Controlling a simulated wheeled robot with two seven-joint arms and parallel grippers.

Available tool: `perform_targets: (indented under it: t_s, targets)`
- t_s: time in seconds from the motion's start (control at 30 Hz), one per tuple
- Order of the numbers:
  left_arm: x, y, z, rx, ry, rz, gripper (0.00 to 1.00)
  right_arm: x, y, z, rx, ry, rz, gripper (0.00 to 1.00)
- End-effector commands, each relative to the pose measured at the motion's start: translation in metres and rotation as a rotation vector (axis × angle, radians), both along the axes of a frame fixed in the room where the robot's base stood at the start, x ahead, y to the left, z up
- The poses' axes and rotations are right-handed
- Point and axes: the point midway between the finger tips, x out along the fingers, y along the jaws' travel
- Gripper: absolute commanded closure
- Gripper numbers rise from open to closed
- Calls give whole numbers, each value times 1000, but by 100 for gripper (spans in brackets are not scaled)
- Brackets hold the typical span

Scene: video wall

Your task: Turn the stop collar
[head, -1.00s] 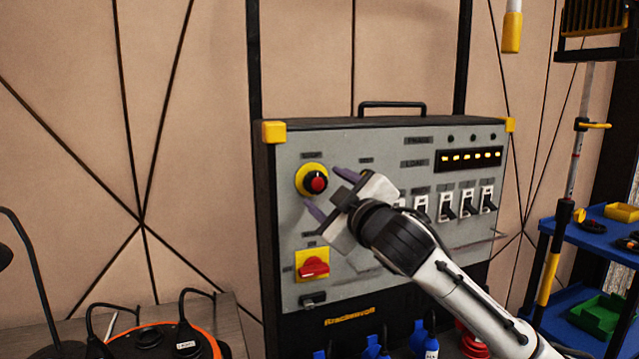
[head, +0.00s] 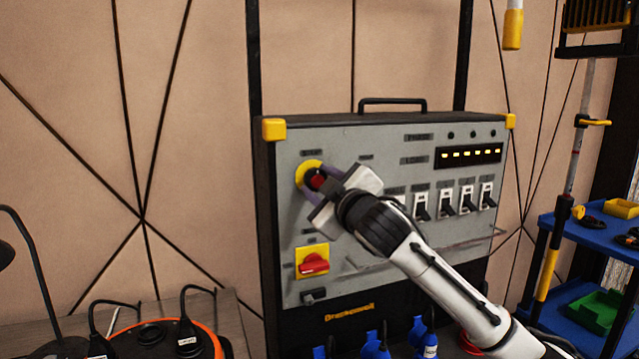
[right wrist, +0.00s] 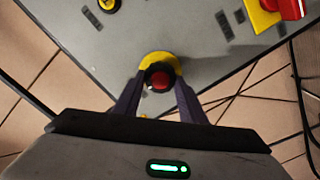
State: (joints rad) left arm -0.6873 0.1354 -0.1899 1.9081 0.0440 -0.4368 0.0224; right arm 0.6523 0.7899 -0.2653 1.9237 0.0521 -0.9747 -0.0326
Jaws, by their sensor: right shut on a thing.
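The stop collar is a dark ring around a red button (head: 317,179) on a yellow round plate (head: 303,172), at the upper left of the grey panel (head: 350,230). In the right wrist view the red button (right wrist: 160,82) sits inside the dark collar, with the yellow plate (right wrist: 168,58) showing beyond it. My right gripper (head: 324,182) reaches in from the lower right. Its two purple fingers lie on either side of the collar and are shut on it. The fingers partly hide the collar in the head view. My left gripper is not in view.
A red rotary switch (head: 313,263) on a yellow plate is below the collar. A row of black toggle switches (head: 445,207) is to the right. An orange-rimmed cable reel (head: 205,335) stands at the lower left, and blue shelves (head: 590,245) at the right.

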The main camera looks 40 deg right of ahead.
Motion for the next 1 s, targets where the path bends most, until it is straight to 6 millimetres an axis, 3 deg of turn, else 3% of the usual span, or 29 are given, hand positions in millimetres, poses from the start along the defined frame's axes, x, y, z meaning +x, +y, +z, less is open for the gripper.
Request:
perform_targets:
  t_s: [0.37,1.0]
  targets:
    - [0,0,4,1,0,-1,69,0,1,0,122,-28,1,85]
    - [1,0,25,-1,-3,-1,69,0,-1,2,589,-141,-1,85]
